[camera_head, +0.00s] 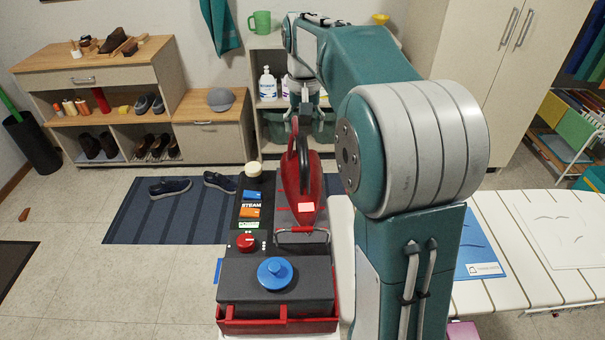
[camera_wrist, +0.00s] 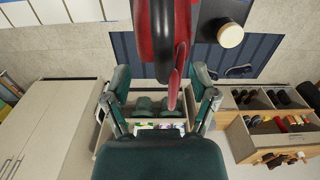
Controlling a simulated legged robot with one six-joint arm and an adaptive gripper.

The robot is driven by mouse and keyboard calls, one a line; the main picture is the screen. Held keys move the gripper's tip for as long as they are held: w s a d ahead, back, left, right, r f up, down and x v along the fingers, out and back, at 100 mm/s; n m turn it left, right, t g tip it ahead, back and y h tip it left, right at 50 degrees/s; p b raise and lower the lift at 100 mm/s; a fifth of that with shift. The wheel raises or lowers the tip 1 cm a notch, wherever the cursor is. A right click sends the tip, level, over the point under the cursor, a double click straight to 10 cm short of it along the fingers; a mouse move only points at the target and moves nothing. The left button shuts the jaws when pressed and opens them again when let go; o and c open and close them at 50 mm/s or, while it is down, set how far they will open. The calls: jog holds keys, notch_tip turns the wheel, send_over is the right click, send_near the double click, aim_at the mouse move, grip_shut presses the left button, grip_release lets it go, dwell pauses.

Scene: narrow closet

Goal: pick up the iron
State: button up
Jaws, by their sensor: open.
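The red iron (camera_head: 299,183) with a black and red handle stands on the dark steam station (camera_head: 275,285) in the head view. In the wrist view the iron (camera_wrist: 183,50) enters from the top edge, and its lower part reaches between my fingers. My gripper (camera_head: 313,125) is open at the far end of the iron in the head view. In the wrist view its two fingers (camera_wrist: 163,85) are spread on either side of the iron's red tip. I cannot tell whether either finger touches it. The iron hides part of the station's deck.
A white ironing board (camera_head: 520,285) lies to the right. Behind are a shoe bench (camera_head: 100,65), a shelf with bottles (camera_head: 268,85) and a tall cabinet (camera_head: 460,40). A blue striped mat (camera_head: 145,215) with shoes lies on the floor at left.

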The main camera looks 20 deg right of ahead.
aim_at(302, 141)
jog(key=f, duration=0.6)
jog(key=shift+a, duration=0.25)
jog(key=shift+d, duration=0.1)
jog(key=shift+c, duration=0.2)
grip_shut()
jog(key=shift+r, duration=0.1)
